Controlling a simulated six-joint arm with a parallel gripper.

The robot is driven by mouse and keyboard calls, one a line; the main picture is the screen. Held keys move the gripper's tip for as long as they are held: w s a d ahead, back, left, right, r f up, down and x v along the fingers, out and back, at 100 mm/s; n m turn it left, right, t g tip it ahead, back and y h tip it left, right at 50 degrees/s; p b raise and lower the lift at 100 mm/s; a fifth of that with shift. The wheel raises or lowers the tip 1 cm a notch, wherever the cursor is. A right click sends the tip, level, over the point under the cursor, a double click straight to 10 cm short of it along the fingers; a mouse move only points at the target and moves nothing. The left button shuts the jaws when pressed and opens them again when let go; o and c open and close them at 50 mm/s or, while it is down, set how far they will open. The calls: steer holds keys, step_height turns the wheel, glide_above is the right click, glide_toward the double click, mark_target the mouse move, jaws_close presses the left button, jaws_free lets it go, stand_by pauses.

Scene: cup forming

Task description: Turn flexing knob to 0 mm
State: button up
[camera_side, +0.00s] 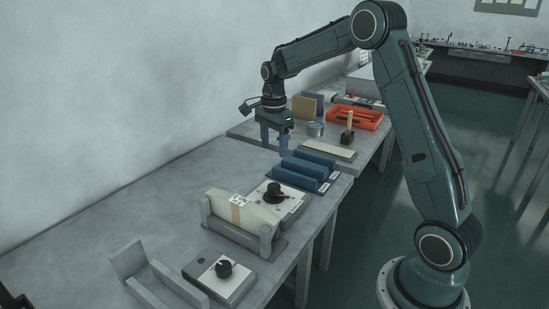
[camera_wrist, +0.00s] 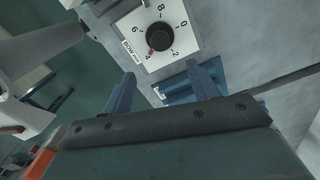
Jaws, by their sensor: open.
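A black round knob (camera_wrist: 160,37) sits on a white dial plate (camera_wrist: 133,26) marked 0, 2, 4, 6 and 8 in the wrist view. Its red mark points at the 4. In the side view, this appears to be the black knob (camera_side: 274,191) beside the blue holder. A second black knob (camera_side: 224,268) is on another white plate nearer the camera. My gripper (camera_side: 274,146) is open and empty above the bench, beyond the blue holder. Its two fingers (camera_wrist: 164,85) are apart, clear of the knob.
The blue holder (camera_side: 308,170) stands just beyond the nearer-to-gripper dial. A red-orange tray (camera_side: 355,118) and a small metal cup (camera_side: 316,129) are farther back.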

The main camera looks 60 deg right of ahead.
mark_target(274, 185)
steer(key=shift+f, duration=0.15)
step_height(274, 185, down, 14)
steer(key=shift+r, duration=0.25)
stand_by(0.6)
steer(key=c, duration=1)
